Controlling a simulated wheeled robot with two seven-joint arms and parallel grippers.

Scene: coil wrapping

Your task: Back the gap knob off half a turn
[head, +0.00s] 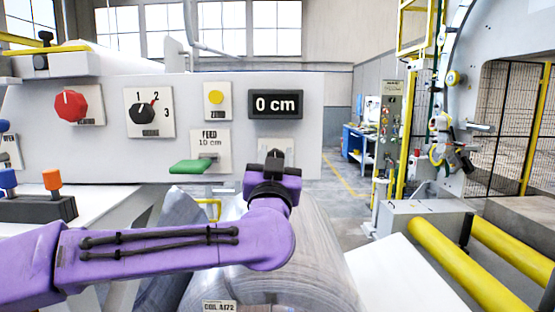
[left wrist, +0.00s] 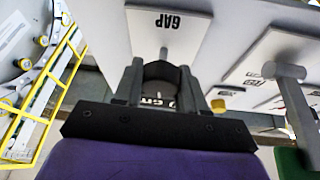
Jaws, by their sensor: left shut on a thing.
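The gap knob (left wrist: 161,70) is a dark round knob on a pale plate marked GAP (left wrist: 168,24), which appears upside down in the left wrist view. My left gripper (left wrist: 160,88) is shut on the knob, one finger on each side. In the head view the purple left arm reaches in from the left, and the left gripper (head: 274,160) covers the knob and most of its plate (head: 276,145). The knob's pointer cannot be made out. My right gripper is in neither view.
The panel also carries a red knob (head: 71,106), a numbered selector (head: 143,112), a yellow button (head: 216,97), a "0 cm" display (head: 275,104) and a green feed lever (head: 190,166) left of my gripper. A wrapped coil (head: 300,285) lies below my arm.

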